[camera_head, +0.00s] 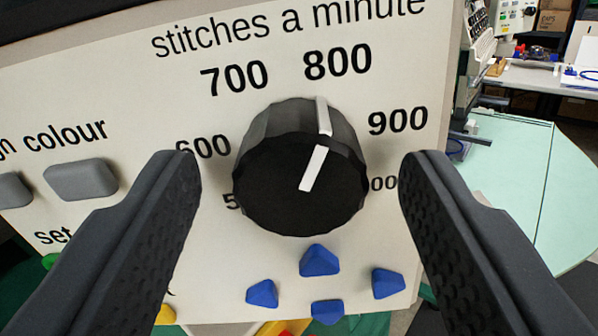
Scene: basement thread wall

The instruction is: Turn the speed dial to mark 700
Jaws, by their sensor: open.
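The black speed dial (295,180) is in the middle of the head camera view, on a cream panel (120,75) headed "stitches a minute". Its white pointer line (314,168) leans up and slightly right, toward the 800 mark (338,63). The 700 mark (235,78) is up and left of the dial. The 600 and 900 marks flank it; the lower numbers are partly hidden by the dial and my fingers. My gripper (301,170) is open, one finger on each side of the dial, with a visible gap on both sides.
Several blue buttons (320,262) sit just below the dial. Grey buttons (80,180) are at the left of the panel. A pale green table (515,180) and a cluttered bench are beyond the panel's right edge.

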